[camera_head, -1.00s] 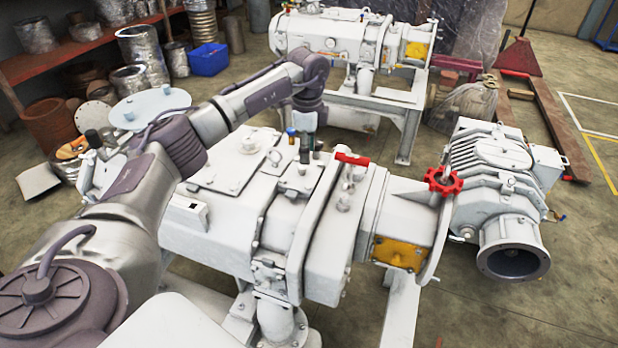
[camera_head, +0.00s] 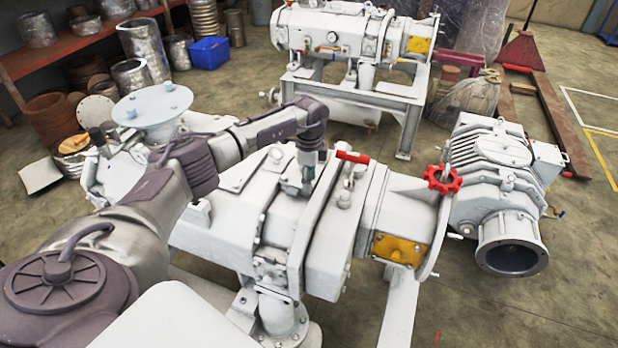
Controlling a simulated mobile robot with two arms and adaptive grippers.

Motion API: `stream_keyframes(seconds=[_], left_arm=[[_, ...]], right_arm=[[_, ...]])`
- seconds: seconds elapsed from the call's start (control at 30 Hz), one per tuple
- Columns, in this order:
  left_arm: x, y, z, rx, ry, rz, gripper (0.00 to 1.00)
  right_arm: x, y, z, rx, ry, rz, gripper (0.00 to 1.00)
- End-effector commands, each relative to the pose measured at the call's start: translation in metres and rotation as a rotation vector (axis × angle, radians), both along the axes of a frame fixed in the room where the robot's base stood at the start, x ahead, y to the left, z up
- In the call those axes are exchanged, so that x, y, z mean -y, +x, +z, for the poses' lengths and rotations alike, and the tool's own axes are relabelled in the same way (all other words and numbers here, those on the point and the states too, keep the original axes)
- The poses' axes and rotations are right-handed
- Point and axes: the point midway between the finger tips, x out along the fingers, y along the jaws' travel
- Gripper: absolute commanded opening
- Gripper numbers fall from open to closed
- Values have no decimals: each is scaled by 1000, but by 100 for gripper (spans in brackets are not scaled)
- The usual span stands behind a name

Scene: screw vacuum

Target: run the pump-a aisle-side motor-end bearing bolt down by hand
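A large grey-white pump (camera_head: 232,228) fills the middle of the head view, with a red lever on top and a yellow plate at its right end. My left arm reaches over it from the left. My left gripper (camera_head: 307,186) points down at the top of the pump, close to a raised flange seam and left of the red lever (camera_head: 352,157). Its fingers are small and blend with the pump, so I cannot tell whether they are open or touch anything. I cannot make out the bearing bolt. My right gripper is not in view.
A red handwheel (camera_head: 443,179) stands up at the pump's right end. A ribbed grey motor-like unit (camera_head: 492,165) with an open round flange is beside it. A second similar pump (camera_head: 335,40) stands behind on a frame. Floor at the lower right is clear.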

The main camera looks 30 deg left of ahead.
Motion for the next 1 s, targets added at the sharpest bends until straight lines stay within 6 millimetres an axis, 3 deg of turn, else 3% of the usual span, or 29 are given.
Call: stream_keyframes(seconds=[0.03, 0.23, 0.67, 1.0], left_arm=[[0, 0, 0, 0, 0, 0, 32], [0, 0, 0, 0, 0, 0, 0], [0, 0, 0, 1, 0, -58, 0], [0, 1, 0, 2, 0, -307, 0]], right_arm=[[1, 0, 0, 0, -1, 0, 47], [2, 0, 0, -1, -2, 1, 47], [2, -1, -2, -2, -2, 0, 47], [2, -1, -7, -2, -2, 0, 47]])
